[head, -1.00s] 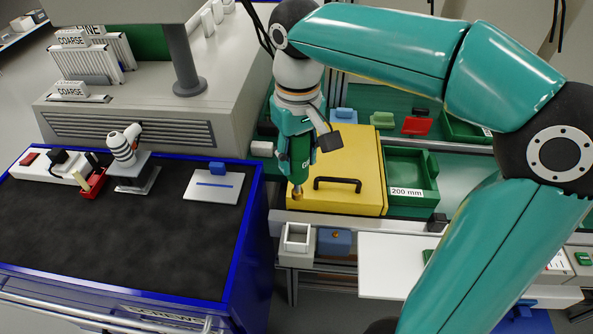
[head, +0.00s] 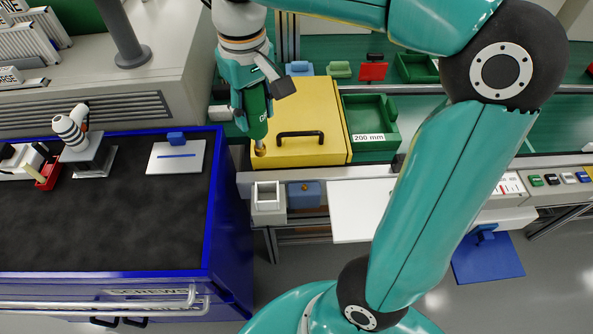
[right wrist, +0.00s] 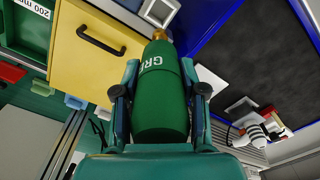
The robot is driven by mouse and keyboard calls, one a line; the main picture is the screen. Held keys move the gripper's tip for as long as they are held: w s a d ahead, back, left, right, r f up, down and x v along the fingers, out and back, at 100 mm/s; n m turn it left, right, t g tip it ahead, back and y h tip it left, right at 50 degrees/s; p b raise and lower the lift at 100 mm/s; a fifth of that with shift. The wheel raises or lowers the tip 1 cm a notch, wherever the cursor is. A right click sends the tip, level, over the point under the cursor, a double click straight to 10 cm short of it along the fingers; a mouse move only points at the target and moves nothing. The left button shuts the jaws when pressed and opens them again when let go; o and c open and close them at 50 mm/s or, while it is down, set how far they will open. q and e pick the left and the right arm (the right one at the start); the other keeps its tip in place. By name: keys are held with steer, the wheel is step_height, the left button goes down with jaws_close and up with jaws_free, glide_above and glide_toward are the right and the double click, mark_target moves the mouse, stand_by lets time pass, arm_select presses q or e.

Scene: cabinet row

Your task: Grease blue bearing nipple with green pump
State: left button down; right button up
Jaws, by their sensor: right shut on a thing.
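My right gripper (head: 256,100) is shut on the green pump (head: 257,118), a dark green cylinder with white lettering. The pump points down, slightly tilted. Its brass nozzle (head: 260,149) shows in front of the front left corner of the yellow box's top. The right wrist view shows both fingers of the gripper (right wrist: 160,90) on either side of the pump (right wrist: 160,110). A blue block (head: 304,195) with a small brass nipple (head: 304,187) on top stands below and right of the nozzle, apart from it. My left gripper is not in view.
The yellow box (head: 335,105) has a black handle. A green 200 mm bin (head: 368,115) stands beside it. A grey open-topped box (head: 268,205) stands just left of the blue block. A white panel (head: 350,222) lies right of it. A blue-edged workbench (head: 100,235) is at left.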

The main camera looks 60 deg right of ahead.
steer(key=shift+w, duration=0.55)
steer(key=w+d+f+n+p, duration=0.1)
steer(key=w+f+n+p, duration=0.15)
steer(key=f, duration=0.35)
steer(key=s+d+f+m+p, duration=0.2)
steer(key=s+d+f+p, duration=0.4)
steer(key=s, duration=0.3)
steer(key=shift+s+d, duration=0.15)
steer(key=shift+d, duration=0.4)
steer(key=shift+m, duration=0.25)
